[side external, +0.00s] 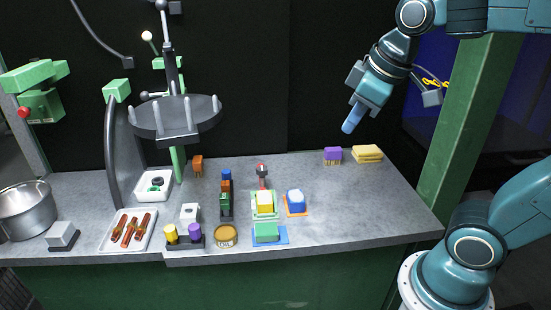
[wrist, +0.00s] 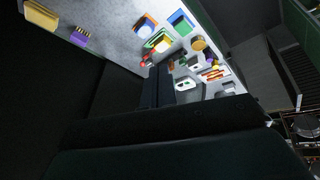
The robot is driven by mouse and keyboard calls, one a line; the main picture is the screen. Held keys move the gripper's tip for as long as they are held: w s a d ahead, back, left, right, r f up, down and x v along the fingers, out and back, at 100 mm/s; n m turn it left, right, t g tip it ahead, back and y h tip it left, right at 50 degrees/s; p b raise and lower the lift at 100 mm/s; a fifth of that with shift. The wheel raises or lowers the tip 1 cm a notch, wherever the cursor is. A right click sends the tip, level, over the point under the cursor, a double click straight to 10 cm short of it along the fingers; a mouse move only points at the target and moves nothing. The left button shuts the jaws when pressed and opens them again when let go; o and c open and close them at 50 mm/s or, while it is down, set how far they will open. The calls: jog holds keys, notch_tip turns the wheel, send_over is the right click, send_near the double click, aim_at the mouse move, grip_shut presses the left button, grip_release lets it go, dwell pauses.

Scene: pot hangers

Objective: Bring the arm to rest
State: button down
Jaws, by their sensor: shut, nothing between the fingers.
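My gripper (side external: 351,122) is shut and empty. In the side view it hangs in the air at the upper right, above the back edge of the grey table (side external: 340,210), with its fingers pointing down and left. It touches nothing. The purple brush (side external: 333,154) and the yellow sponges (side external: 367,153) lie on the table below it.
A dark round rack (side external: 175,118) with upright pegs stands on the left. A metal pot (side external: 26,210) and a white tray (side external: 128,230) with sausage-like pieces sit at the left. Several small coloured items fill the middle. The table's right part is clear. A green post (side external: 468,140) stands right of my gripper.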

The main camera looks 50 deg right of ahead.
jog(key=s+a+f+m, duration=0.2)
jog(key=s+f, duration=0.1)
jog(key=s, duration=0.4)
jog(key=shift+f+m+t+y, duration=0.3)
jog(key=shift+f+t+y, duration=0.05)
jog(key=shift+t+y, duration=0.05)
